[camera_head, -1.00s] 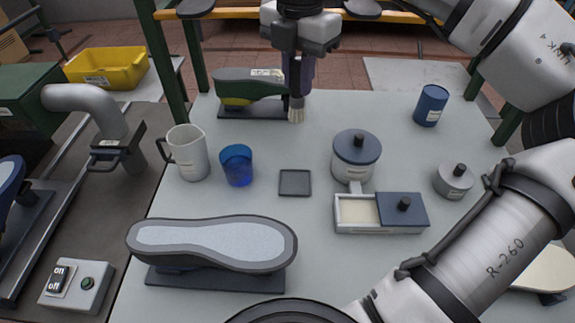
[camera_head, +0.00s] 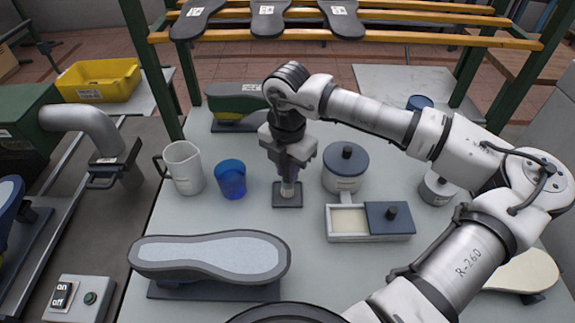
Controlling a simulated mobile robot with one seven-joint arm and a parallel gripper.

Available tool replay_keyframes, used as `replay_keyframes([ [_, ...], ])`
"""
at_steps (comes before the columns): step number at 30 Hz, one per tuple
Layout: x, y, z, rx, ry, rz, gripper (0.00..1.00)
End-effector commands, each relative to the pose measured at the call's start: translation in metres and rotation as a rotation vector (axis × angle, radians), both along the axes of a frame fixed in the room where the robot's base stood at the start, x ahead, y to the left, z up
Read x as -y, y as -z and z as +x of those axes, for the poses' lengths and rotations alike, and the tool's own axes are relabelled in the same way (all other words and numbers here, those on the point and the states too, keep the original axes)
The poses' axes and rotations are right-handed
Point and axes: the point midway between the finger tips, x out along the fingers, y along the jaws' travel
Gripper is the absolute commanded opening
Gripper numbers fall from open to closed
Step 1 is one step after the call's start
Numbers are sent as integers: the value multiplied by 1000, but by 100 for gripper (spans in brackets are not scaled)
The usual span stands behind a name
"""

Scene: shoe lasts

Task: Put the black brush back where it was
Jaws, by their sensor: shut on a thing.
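My gripper (camera_head: 288,165) is shut on the black brush, pointing down over the small dark square pad (camera_head: 288,203) on the table. The brush's pale bristles (camera_head: 288,189) show below the jaws, over the pad. Its handle is mostly hidden by my gripper. The bristle end looks at or just above the pad; I cannot tell whether it touches.
A lidded pot (camera_head: 346,168) and a box with a partly slid lid (camera_head: 347,223) stand close to the right. A blue cup (camera_head: 231,180) and a pitcher (camera_head: 183,168) stand left. A large shoe last (camera_head: 210,256) lies in front, a green one (camera_head: 236,102) behind.

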Motion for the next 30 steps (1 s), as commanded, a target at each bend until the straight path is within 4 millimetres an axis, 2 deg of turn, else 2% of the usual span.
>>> replay_keyframes([
  [14,0,8,0,2,0,-1,0],
  [15,0,6,0,1,0,-1,25],
  [19,0,6,0,1,0,-1,41],
  [30,0,2,0,1,0,-1,41],
])
